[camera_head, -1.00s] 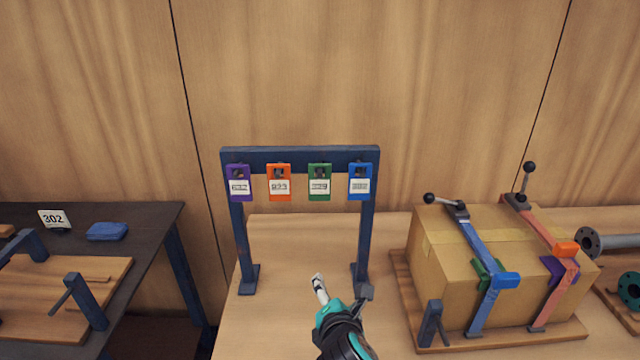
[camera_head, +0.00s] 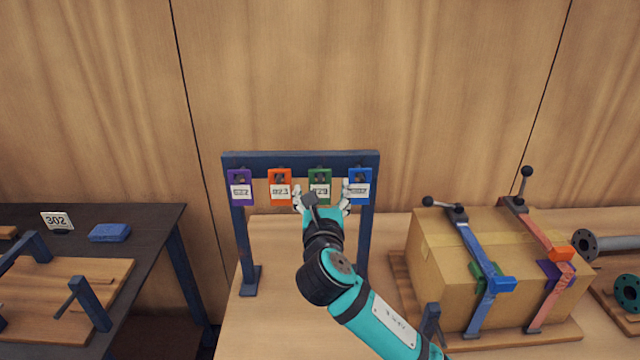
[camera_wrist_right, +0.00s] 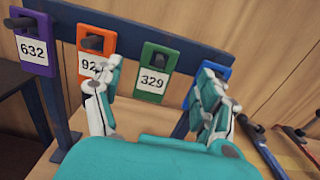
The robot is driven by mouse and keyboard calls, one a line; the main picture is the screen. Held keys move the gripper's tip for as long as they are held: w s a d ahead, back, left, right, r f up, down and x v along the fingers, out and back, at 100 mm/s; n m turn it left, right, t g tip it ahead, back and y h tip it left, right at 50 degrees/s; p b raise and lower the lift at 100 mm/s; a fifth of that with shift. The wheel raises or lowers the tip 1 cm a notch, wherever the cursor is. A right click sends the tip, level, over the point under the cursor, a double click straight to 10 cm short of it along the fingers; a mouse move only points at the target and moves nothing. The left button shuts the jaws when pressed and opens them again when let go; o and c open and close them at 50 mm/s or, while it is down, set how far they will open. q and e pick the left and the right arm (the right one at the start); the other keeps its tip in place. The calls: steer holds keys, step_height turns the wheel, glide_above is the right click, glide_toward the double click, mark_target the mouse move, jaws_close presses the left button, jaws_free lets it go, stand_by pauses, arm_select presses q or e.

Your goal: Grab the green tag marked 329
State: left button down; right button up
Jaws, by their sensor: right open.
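The green tag (camera_head: 319,176) hangs from a peg on the dark blue rack, between the orange and blue tags. In the right wrist view the green tag (camera_wrist_right: 154,72) reads 329 and hangs upright between my fingertips. My right gripper (camera_head: 322,197) is open in front of the rack, its two fingers apart on either side of the green tag's lower part. In the wrist view the right gripper (camera_wrist_right: 158,100) partly covers the orange and blue tags. I cannot tell whether a finger touches them. My left gripper is not in view.
The rack (camera_head: 300,158) also holds a purple tag (camera_head: 240,185), orange tag (camera_head: 280,187) and blue tag (camera_head: 360,184). A strapped cardboard box (camera_head: 440,260) stands at right. A dark table (camera_head: 150,240) with a 302 sign (camera_head: 56,221) is at left.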

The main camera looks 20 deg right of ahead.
mark_target(320, 178)
steer(key=p+x, duration=0.1)
steer(key=x, duration=0.4)
steer(key=shift+w+p, duration=0.3)
steer(key=shift+p, duration=0.1)
steer(key=shift+w+d+f, duration=0.1)
steer(key=shift+w+f, duration=0.1)
steer(key=shift+w, duration=0.25)
steer(key=c, duration=1.1)
steer(key=shift+o, duration=0.2)
